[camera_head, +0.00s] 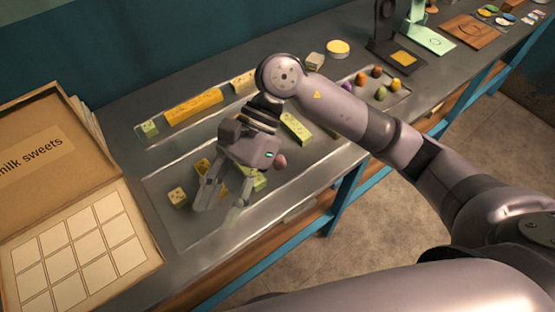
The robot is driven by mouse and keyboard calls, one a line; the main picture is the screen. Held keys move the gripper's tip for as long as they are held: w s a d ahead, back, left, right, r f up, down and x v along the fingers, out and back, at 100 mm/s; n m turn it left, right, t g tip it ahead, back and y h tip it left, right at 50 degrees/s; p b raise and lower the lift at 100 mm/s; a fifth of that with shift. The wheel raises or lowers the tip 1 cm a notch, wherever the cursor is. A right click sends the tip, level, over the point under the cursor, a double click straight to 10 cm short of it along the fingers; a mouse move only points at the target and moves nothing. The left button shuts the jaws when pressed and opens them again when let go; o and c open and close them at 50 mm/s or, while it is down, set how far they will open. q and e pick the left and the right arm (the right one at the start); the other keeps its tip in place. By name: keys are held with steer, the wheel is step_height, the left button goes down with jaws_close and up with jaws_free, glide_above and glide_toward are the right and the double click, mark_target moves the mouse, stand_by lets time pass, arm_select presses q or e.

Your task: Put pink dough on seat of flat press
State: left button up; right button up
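A small pink lump (280,160), probably the pink dough, lies on the clear tray (165,222), just right of my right gripper's body and partly hidden by it. My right gripper (222,206) points down over this tray with its fingers spread apart. I see nothing held between them, and it is not around the pink lump. At the back stand a black press (384,45) with a yellowish square on its base and a green press (432,41). I cannot tell which is the flat press. My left gripper is not in view.
Yellow and green pieces, including a yellow cube (177,197) and a green bar (296,128), lie on the clear tray. A long yellow bar (194,106) lies behind. Coloured balls sit in another tray (405,99). An open sweets box (145,262) stands at left.

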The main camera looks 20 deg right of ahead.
steer(key=w+d+n+t+h, duration=0.1)
steer(key=w+d+t+h, duration=0.3)
steer(key=w+d, duration=0.35)
steer(key=t+h, duration=0.3)
steer(key=h, duration=0.1)
glide_toward(278, 163)
step_height(278, 163, down, 3)
steer(key=p, duration=0.3)
steer(key=shift+w+f, duration=0.15)
step_height(278, 163, down, 4)
steer(key=p, duration=0.2)
steer(key=shift+p, duration=0.4)
steer(key=shift+f, duration=0.65)
steer(key=shift+c, duration=0.5)
steer(key=c, duration=0.7)
steer(key=shift+r, duration=0.1)
